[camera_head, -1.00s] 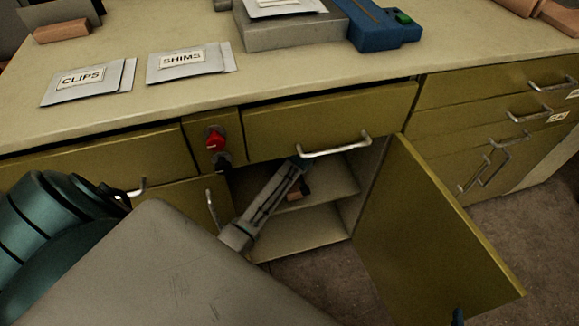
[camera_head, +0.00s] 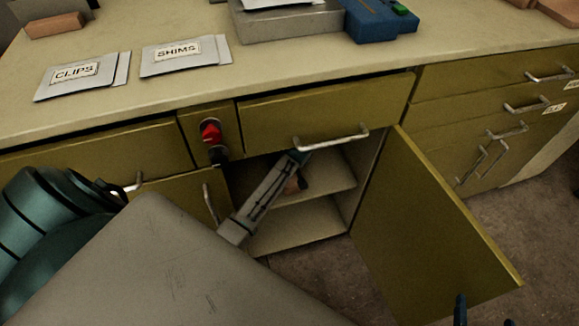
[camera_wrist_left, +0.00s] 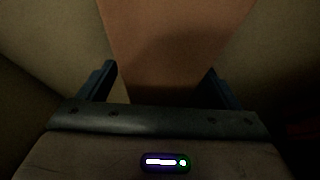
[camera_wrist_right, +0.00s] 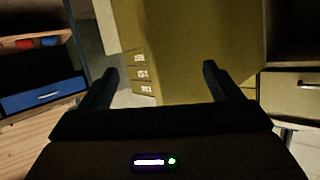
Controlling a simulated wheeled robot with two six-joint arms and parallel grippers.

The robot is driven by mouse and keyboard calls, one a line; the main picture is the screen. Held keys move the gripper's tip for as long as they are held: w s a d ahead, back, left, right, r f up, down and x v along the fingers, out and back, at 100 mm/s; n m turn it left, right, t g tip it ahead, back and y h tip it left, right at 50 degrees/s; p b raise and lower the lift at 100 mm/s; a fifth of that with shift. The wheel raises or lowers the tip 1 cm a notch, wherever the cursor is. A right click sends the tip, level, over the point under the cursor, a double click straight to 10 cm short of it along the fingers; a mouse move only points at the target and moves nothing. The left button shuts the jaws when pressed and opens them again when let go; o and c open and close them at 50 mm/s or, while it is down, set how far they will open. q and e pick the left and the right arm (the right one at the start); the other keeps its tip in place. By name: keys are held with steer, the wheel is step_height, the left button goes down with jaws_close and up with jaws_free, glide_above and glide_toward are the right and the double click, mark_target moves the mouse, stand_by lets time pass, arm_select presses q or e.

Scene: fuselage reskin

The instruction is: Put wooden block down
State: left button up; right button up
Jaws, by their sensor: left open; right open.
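The wooden block (camera_head: 295,184) is a small brown piece inside the open cabinet, on or just above its shelf (camera_head: 325,185), partly hidden by my left arm. In the left wrist view the block (camera_wrist_left: 180,45) fills the upper middle. My left gripper (camera_wrist_left: 160,78) is open there, with its fingers on either side of the block and a visible gap on the left; contact on the right is unclear. My right gripper (camera_wrist_right: 160,68) is open and empty; only its blue fingertips show in the head view (camera_head: 484,316), low right near the cabinet door.
The cabinet door (camera_head: 425,230) is swung open to the right. A drawer handle (camera_head: 332,139) juts out above the opening, and a red knob (camera_head: 211,133) is left of it. Pouches marked CLIPS (camera_head: 77,76) and SHIMS (camera_head: 180,54) lie on the bench.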

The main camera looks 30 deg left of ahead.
arm_select(q)
steer(key=shift+s+d+r, duration=0.1)
steer(key=shift+r, duration=0.2)
steer(key=shift+p+v, duration=0.4)
steer(key=shift+v, duration=0.65)
steer(key=s+d, duration=0.2)
steer(key=shift+s+d+r, duration=0.15)
steer(key=shift+d, duration=0.2)
steer(key=s+d+r+m+t+h+p, duration=0.1)
steer(key=s+d+m+h, duration=0.15)
steer(key=s, duration=0.55)
steer(key=s+d+r+m+t+h, duration=0.1)
steer(key=s+d+m+t, duration=0.2)
steer(key=s, duration=0.6)
steer(key=s+d+r+m+t+h, duration=0.1)
steer(key=s+d+r+m, duration=0.3)
steer(key=s+r, duration=0.4)
steer(key=shift+d+r+h, duration=0.25)
steer(key=shift+r+h, duration=0.2)
steer(key=shift+h, duration=0.4)
arm_select(e)
steer(key=s+f+g, duration=0.4)
steer(key=s, duration=0.1)
steer(key=shift+s+a+f+g, duration=0.2)
steer(key=shift+a+f+g, duration=0.05)
steer(key=shift+f+g, duration=0.15)
arm_select(q)
steer(key=shift+m, duration=0.25)
